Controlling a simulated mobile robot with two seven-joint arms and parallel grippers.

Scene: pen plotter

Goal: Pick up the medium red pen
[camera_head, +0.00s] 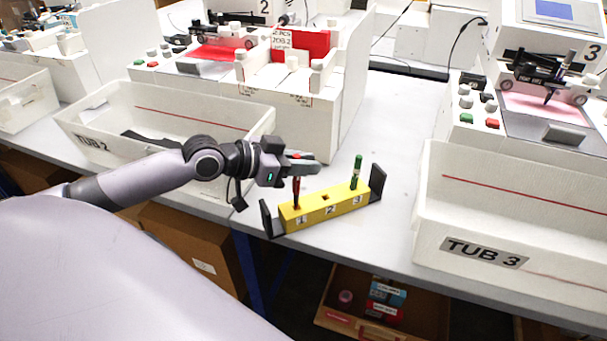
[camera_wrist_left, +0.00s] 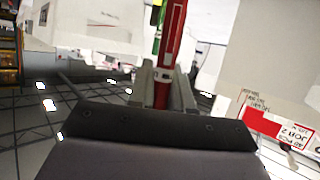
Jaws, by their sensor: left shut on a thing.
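The red pen (camera_head: 296,192) stands upright at slot 1 of the yellow pen holder (camera_head: 329,208), its lower end at or in the slot. My left gripper (camera_head: 301,164) is shut on the upper part of the red pen. In the left wrist view the red pen (camera_wrist_left: 171,45) rises between the two fingers (camera_wrist_left: 162,88). A green pen (camera_head: 356,172) stands in slot 3 of the holder; slot 2 looks empty. My right gripper is not in view.
Tub 2 (camera_head: 92,142) is left of the holder and tub 3 (camera_head: 482,252) is right. Plotters (camera_head: 550,85) stand behind on the grey table (camera_head: 385,130). The table between the holder and tub 3 is clear. An open drawer (camera_head: 419,306) with small boxes is below.

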